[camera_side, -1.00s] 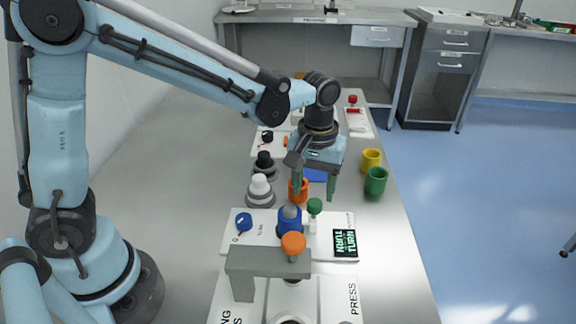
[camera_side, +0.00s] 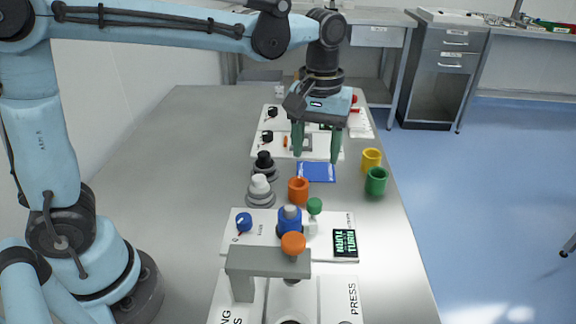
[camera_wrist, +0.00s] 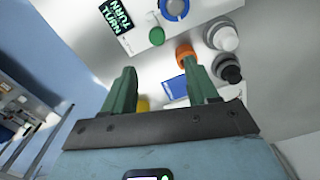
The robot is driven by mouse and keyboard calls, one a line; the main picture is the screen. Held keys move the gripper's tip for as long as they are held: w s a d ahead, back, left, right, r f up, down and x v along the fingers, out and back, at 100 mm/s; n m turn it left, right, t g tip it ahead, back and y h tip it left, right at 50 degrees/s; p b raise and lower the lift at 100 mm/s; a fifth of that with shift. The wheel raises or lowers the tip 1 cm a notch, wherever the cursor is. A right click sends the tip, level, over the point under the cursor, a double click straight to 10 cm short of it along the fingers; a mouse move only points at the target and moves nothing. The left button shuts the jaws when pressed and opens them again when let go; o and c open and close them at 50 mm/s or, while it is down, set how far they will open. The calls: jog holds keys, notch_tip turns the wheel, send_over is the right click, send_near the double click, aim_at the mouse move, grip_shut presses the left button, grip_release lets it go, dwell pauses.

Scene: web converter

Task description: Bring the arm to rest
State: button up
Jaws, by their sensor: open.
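My gripper (camera_side: 316,145) hangs above the far half of the bench, pointing down. Its two green fingers are apart with nothing between them. In the side view it is above and behind a blue pad (camera_side: 316,172) and an orange cup (camera_side: 298,190), clear of both. In the wrist view the open fingers (camera_wrist: 160,95) show in front of the orange cup (camera_wrist: 185,50) and the blue pad (camera_wrist: 175,88).
A green cup (camera_side: 376,181) and a yellow cup (camera_side: 371,159) stand at the right bench edge. White and black knobs (camera_side: 260,190) stand left of the orange cup. Nearer are the TURN panel (camera_side: 345,243) and a grey press bracket (camera_side: 262,263). The left bench (camera_side: 190,150) is clear.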

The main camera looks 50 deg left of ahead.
jog(key=s+a+f+m+t, duration=0.2)
jog(key=s+a+m+t, duration=0.4)
jog(key=s+a+t, duration=0.1)
jog(key=shift+s+a+f, duration=0.35)
jog(key=shift+s+a, duration=0.55)
jog(key=shift+s, duration=0.25)
dwell(1.3)
